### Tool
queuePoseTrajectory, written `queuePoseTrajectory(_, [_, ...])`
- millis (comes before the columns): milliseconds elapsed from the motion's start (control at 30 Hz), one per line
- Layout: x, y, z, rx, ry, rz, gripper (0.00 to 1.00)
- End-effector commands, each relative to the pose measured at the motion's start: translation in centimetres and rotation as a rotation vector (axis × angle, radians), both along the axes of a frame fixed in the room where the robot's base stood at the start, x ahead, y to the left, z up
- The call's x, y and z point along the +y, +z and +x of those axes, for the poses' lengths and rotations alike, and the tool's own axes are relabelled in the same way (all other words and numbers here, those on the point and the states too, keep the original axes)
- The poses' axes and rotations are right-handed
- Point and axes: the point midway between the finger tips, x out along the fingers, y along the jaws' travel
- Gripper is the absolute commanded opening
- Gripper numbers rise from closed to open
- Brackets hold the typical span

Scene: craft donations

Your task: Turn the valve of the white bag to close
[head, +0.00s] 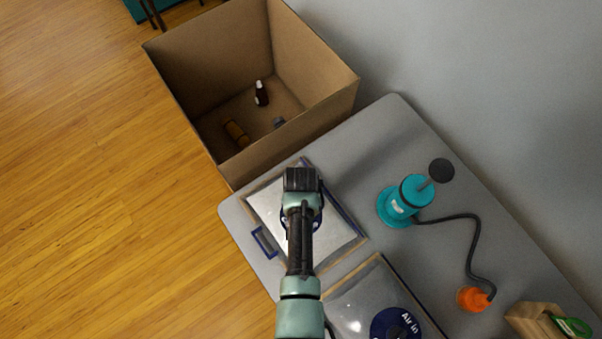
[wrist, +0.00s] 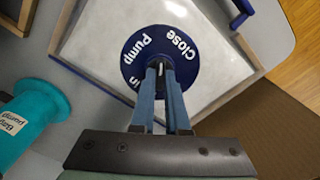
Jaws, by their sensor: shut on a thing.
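The white bag (head: 262,203) lies flat on the grey table, below my arm in the head view. In the wrist view the white bag (wrist: 102,30) carries a round dark blue valve (wrist: 135,45) with white lettering that includes "Close" and "Pump". My gripper (wrist: 162,72) is over the valve's near part, its two fingers close together and shut on the valve's small middle piece. The fingers hide part of the dial and its lettering. In the head view my gripper (head: 302,205) covers most of the valve.
A teal pump (head: 398,204) with a black hose and orange end (head: 473,299) stands to the right. A second bag (head: 350,306) with a blue "Air in" dial lies nearer. An open cardboard box (head: 190,105) holding small items stands beyond the table. A wooden box (head: 532,320) is at lower right.

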Motion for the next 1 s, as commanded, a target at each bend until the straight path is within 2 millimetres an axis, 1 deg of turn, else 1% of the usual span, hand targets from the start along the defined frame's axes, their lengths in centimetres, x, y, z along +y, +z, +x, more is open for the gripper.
queuePoseTrajectory(200, [-0.03,0.12,0.04,-0.001,-0.205,0.000,0.00])
queuePoseTrajectory(500, [-0.01,0.09,0.04,-0.001,-0.444,0.000,0.00])
queuePoseTrajectory(700, [0.00,0.06,0.04,-0.001,-0.551,0.000,0.00])
queuePoseTrajectory(1000, [-0.01,0.03,0.05,-0.001,-0.623,0.000,0.00])
